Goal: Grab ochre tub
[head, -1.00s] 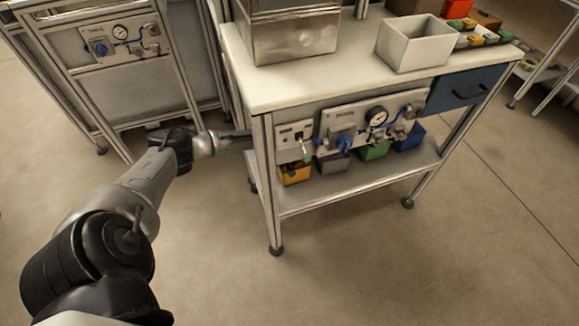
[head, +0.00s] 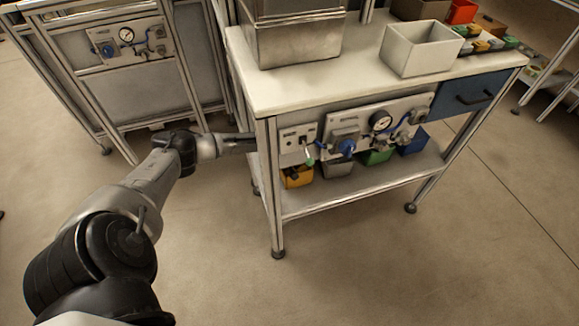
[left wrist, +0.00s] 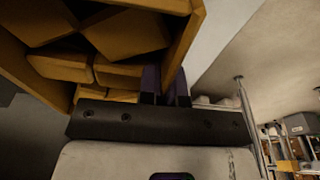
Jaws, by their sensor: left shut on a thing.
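The ochre tub (head: 298,180) sits on the lower shelf of the workbench, at its left end below the gauge panel. In the left wrist view the tub (left wrist: 189,45) is close at the upper left, with several ochre blocks (left wrist: 125,35) inside. My left gripper (left wrist: 166,86) is shut on the tub's side wall, its dark fingers on the wall near the corner. In the head view my left arm reaches in from the left at the bench's left end; its fingertips are hidden behind the bench leg and panel. My right gripper is in neither view.
Grey (head: 337,167), green (head: 376,155) and blue (head: 413,142) tubs share the shelf (head: 350,184). The floor in front is clear.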

